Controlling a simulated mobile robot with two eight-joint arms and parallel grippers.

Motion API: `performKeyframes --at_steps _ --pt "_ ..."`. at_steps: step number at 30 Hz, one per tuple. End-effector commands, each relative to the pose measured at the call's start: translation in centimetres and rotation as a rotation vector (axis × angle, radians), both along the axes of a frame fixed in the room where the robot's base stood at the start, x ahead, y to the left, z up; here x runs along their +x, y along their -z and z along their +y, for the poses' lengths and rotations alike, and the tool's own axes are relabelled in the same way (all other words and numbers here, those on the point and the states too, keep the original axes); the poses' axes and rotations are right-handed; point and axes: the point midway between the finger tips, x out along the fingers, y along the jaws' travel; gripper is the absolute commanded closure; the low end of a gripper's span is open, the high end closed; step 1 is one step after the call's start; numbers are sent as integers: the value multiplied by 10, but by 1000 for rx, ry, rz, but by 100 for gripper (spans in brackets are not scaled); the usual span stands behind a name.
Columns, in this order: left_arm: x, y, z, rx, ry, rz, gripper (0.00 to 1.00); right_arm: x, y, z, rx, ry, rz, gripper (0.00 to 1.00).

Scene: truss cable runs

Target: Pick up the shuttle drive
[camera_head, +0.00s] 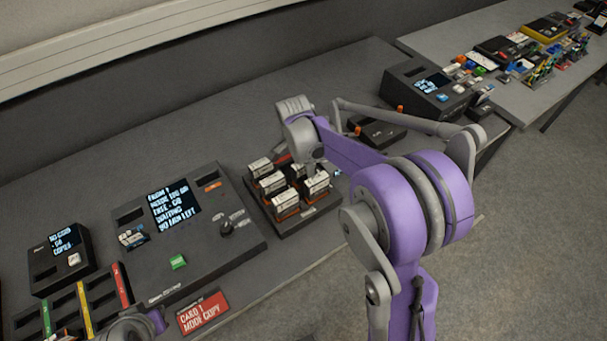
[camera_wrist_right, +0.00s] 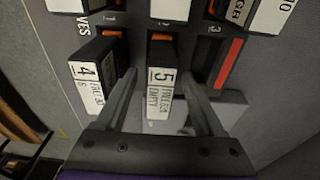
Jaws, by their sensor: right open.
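Several dark drives with white labels (camera_head: 271,183) stand in a black tray (camera_head: 308,219) on the bench. In the right wrist view, a drive labelled 5 (camera_wrist_right: 161,78) stands between the fingers of my right gripper (camera_wrist_right: 160,82). The fingers are open, one on each side, with no clear grip. A drive labelled 4 (camera_wrist_right: 93,72) stands just left of the left finger. I cannot tell from the labels which one is the shuttle drive. In the head view my right gripper (camera_head: 311,172) is low over the tray, its fingertips mostly hidden. Part of my left arm shows at the bottom left edge.
A console with a lit screen (camera_head: 173,207) stands left of the tray, with a red card sign (camera_head: 203,312) in front. Further left are a small screen box (camera_head: 60,258) and a slotted rack. A black device (camera_head: 425,88) stands right. In the wrist view a red strip (camera_wrist_right: 229,63) marks the tray.

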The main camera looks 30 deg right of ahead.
Motion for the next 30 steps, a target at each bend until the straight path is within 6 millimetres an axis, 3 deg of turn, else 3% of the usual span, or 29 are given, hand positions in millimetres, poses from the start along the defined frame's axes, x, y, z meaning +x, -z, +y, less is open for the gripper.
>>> performKeyframes --at_steps 3,10,21,22,30 --pt "0 1 0 0 0 0 100 0 10 -1 0 0 0 30" --pt "0 1 0 0 0 0 100 0 11 -1 0 -1 0 30" --pt "0 1 0 0 0 0 100 0 11 -1 0 -1 0 97" --pt "0 1 0 0 0 0 100 0 11 -1 0 -1 0 100" --pt "0 1 0 0 0 0 100 0 11 -1 0 -1 0 100"
